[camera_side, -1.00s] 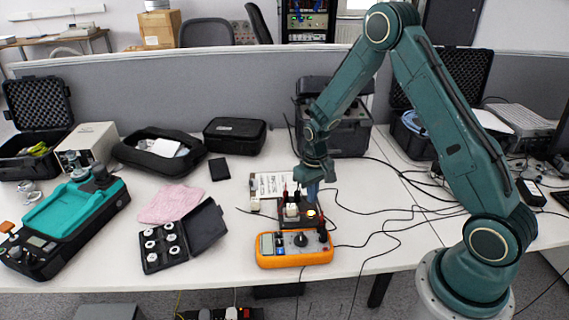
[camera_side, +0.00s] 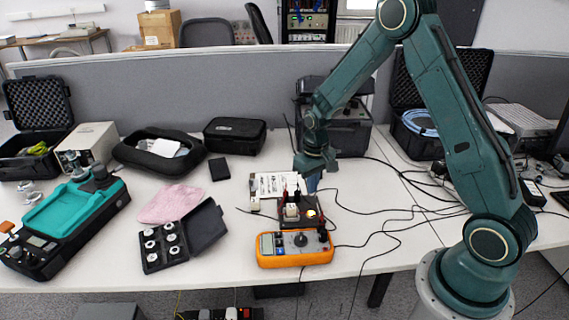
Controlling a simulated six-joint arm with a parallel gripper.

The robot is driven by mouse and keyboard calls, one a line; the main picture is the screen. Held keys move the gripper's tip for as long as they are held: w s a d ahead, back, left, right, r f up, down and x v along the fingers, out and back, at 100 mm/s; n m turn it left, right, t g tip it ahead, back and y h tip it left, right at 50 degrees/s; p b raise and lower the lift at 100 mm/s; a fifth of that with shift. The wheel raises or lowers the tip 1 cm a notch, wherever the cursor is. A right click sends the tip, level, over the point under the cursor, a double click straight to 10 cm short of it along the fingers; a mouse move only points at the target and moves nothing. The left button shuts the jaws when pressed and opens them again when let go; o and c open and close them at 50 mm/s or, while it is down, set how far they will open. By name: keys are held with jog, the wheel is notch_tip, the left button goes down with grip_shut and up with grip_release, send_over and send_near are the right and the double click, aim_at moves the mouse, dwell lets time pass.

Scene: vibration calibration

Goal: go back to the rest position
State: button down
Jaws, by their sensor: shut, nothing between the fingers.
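My gripper (camera_side: 312,183) hangs from my teal arm at the middle of the table, pointing down. It is shut and holds nothing that I can see. It is above and just behind a small dark fixture (camera_side: 318,224) with a white block (camera_side: 291,211) and a lit lamp. The fingertips are small and partly hidden near the fixture, so I cannot tell exactly how far apart they are from it.
An orange multimeter (camera_side: 295,257) lies in front of the fixture. Black cables (camera_side: 385,215) run across the table to the right. An open case of weights (camera_side: 165,245), a pink cloth (camera_side: 170,204) and a teal-topped device (camera_side: 75,208) are at left. A grey partition (camera_side: 190,92) stands behind.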

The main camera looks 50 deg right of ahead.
jog(key=s+a+r+n+t, duration=0.1)
jog(key=s+a+r, duration=0.25)
jog(key=r, duration=0.65)
jog(key=s+a+r+t, duration=0.2)
jog(key=s+a+r, duration=0.15)
jog(key=r, duration=0.55)
jog(key=s+a+r+n+t, duration=0.1)
jog(key=s+r, duration=0.2)
jog(key=s, duration=0.5)
jog(key=s+a+r+n+t, duration=0.1)
jog(key=s+r, duration=0.3)
jog(key=s, duration=0.5)
jog(key=shift+a+r, duration=0.3)
jog(key=shift+a, duration=0.4)
